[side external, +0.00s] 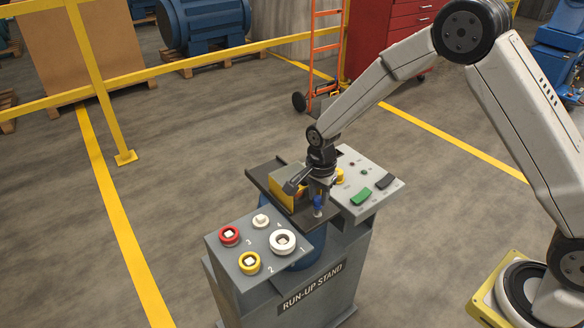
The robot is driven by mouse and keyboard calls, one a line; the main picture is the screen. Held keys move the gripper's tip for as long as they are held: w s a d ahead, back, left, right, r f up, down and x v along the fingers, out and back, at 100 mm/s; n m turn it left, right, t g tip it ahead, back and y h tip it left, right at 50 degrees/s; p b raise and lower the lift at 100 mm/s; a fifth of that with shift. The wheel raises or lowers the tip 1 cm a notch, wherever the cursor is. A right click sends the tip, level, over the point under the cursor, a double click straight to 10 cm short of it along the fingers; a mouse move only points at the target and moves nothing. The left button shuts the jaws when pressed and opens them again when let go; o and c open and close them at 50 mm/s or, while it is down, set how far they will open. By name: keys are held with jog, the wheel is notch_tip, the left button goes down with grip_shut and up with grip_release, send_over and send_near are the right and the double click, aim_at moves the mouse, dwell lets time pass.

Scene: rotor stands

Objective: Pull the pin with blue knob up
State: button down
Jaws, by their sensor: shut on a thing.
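The pin's blue knob (318,203) shows at the front edge of the dark plate (264,178) on the run-up stand (345,268). My gripper (319,196) points down from above and is shut on the blue knob. The knob sits between the fingertips, with its lower part in view. The pin's shaft is hidden, so I cannot tell how high it stands. A yellow block-like part (286,189) is just left of my gripper, partly covered by it.
The left panel (225,253) carries a red-ringed, a yellow-ringed and white knobs. The right panel (378,204) has a green rocker (361,198), a black rocker (385,181) and a yellow knob (339,175). A blue rounded body (308,252) sits below the plate. Yellow railings stand behind, with open floor between.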

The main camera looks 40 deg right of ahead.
aim_at(319, 199)
jog(key=shift+r, duration=0.25)
jog(key=shift+c, duration=1.9)
grip_release()
jog(key=shift+r, duration=3.9)
jog(key=shift+s, duration=0.1)
jog(key=shift+s+d+r+n, duration=0.2)
jog(key=shift+s+d+n, duration=0.05)
jog(key=shift+s+n, duration=0.25)
jog(key=s+d+n+t, duration=0.1)
jog(key=s+d+n, duration=0.1)
jog(key=s+n, duration=0.5)
jog(key=s+d+r+n+t, duration=0.1)
jog(key=s+d+n, duration=0.1)
jog(key=s+n, duration=0.5)
jog(key=s, duration=0.3)
jog(key=shift+d+r+t, duration=0.15)
jog(key=shift+d+t, duration=0.1)
jog(key=shift+t, duration=0.05)
